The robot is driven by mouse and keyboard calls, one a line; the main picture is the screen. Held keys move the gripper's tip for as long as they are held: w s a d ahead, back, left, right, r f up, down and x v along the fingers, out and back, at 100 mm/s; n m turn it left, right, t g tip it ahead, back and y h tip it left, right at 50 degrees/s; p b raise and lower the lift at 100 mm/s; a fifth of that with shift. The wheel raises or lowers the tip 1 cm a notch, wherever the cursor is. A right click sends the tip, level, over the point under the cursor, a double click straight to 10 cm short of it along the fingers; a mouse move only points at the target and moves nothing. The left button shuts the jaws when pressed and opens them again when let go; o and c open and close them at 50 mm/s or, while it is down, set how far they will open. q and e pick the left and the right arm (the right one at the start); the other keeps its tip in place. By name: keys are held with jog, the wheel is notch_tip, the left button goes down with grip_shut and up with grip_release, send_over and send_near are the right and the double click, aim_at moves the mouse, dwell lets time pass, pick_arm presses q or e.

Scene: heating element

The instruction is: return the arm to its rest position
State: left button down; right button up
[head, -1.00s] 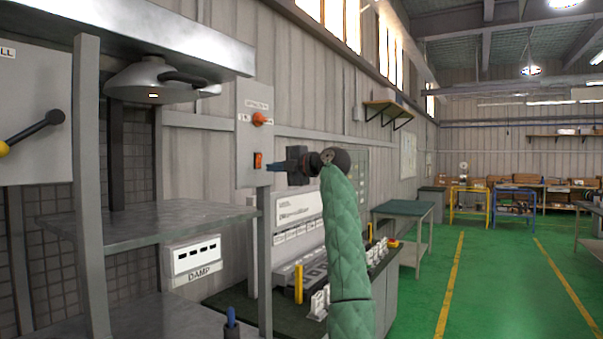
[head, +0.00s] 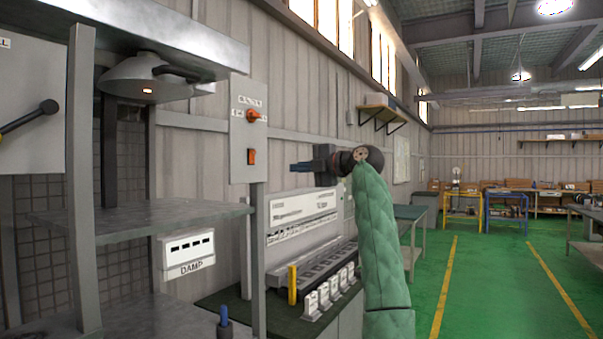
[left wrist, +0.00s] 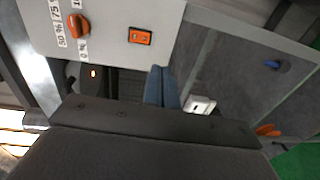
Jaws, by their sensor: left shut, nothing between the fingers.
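My left gripper (head: 301,167) is in the middle of the head view, at the end of my green-sleeved arm. Its blue fingers are shut with nothing between them and point left toward the grey control panel (head: 243,185). They are apart from the panel, to the right of its orange rocker switch (head: 251,156). In the left wrist view the shut blue fingers (left wrist: 160,88) show below the panel's edge, with the orange switch (left wrist: 141,36) and the orange rotary knob (left wrist: 78,26) above them. My right gripper is not in view.
The heating rig has a grey shelf (head: 140,219) and a lamp-like metal dome (head: 140,82) at left. A bench with a white rack (head: 300,215) and a yellow post (head: 292,285) stands behind my arm. Green floor (head: 490,285) lies open at right.

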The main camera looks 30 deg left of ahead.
pick_arm(q)
jog(key=shift+d, duration=0.4)
dwell(0.4)
